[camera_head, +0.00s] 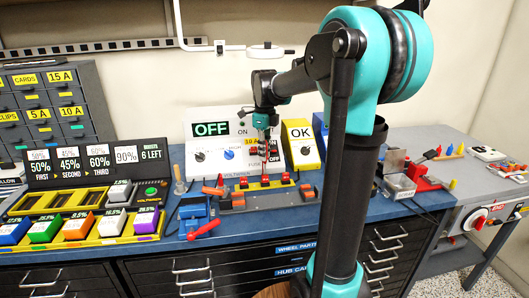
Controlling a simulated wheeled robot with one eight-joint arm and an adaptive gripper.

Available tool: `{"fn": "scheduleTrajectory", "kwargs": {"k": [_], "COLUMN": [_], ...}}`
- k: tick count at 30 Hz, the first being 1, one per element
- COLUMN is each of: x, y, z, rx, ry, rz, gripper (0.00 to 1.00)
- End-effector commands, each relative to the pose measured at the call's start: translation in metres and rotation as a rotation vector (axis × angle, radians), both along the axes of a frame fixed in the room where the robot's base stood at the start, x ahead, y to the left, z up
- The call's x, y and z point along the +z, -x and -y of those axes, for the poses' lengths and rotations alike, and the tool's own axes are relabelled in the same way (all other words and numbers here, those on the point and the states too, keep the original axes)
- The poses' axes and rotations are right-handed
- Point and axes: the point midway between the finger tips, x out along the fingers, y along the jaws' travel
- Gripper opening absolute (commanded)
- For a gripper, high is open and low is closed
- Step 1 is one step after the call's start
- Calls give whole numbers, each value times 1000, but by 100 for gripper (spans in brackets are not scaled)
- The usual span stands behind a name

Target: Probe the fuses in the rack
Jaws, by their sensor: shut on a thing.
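My gripper (265,148) hangs in front of the panel with the green OFF display (210,129) and points down. It is shut on a small red and dark thing (268,160), too small to identify. Below it is a low rack-like strip (250,197) with yellow and red parts and several red pieces (285,178) along it. I cannot tell whether the held thing touches the strip. Single fuses cannot be made out clearly, and the gripper hides part of the panel.
A yellow box marked OK (301,147) stands right of the panel. A blue vise (193,212) with a red handle is at front left. Coloured percentage blocks (79,226) sit left, below a percentage display (97,168). A drawer cabinet (45,108) stands behind; a grey bench (450,170) is right.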

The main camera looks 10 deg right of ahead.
Motion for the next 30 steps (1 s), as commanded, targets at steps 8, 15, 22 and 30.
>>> {"fn": "scheduleTrajectory", "kwargs": {"k": [8,15,22,30], "x": [-3,-5,2,22], "y": [0,0,0,0], "z": [0,0,0,0], "rx": [0,0,0,0], "ry": [0,0,0,0], "rz": [0,0,0,0], "gripper": [0,0,0,0]}}
